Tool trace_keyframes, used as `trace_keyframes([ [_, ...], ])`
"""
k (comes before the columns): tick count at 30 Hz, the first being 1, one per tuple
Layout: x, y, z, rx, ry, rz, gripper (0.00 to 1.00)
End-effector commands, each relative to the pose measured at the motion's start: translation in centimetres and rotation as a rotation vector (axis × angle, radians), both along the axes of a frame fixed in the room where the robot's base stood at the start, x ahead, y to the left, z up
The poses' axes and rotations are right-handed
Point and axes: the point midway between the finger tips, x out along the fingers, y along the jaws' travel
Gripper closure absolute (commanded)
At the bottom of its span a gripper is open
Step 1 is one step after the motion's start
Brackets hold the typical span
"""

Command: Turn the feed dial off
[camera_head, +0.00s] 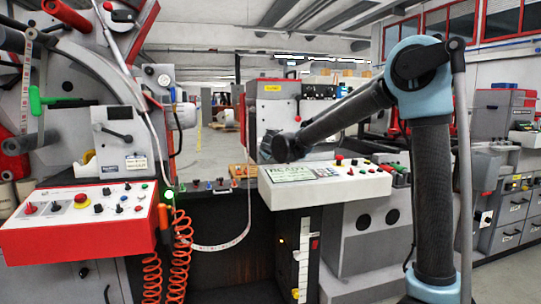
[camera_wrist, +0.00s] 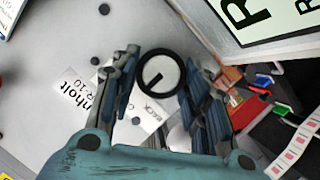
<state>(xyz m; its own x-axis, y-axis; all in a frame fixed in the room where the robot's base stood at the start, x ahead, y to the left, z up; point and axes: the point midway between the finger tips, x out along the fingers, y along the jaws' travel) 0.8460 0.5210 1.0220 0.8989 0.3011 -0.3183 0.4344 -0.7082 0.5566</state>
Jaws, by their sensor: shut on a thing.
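In the wrist view a round dial (camera_wrist: 161,74) with a black rim, a pale face and a short dark pointer mark lies between the two fingers of my gripper (camera_wrist: 160,82). The mark slants down to the left in that view. The fingers are closed in on either side of the dial. A small label reading "BACK" (camera_wrist: 154,110) lies just below it, its other words partly hidden by a finger. In the head view my forearm reaches to the grey machine (camera_head: 276,90), and the fingers and the dial cannot be made out.
A red-edged control panel (camera_head: 82,208) with several knobs stands at left. A printed label strip (camera_wrist: 302,138) hangs at the right of the wrist view. Several dark screws dot the grey plate (camera_wrist: 65,40).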

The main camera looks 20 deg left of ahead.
Motion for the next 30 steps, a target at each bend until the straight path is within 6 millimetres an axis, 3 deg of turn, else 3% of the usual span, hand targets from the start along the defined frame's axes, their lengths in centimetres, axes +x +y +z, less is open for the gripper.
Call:
trace_keyframes([
  [1, 0.0, -0.1, -0.1, 0.0, 0.001, -0.002, 0.82],
  [2, 0.0, -0.1, -0.1, 0.0, 0.001, -0.002, 0.51],
  [4, 0.0, -0.1, -0.1, 0.0, 0.002, -0.001, 0.38],
  [17, -0.4, -0.1, 0.1, 0.0, 0.001, 0.001, 0.38],
  [30, -5.9, -2.0, 2.0, 0.001, 0.001, 0.002, 0.38],
])
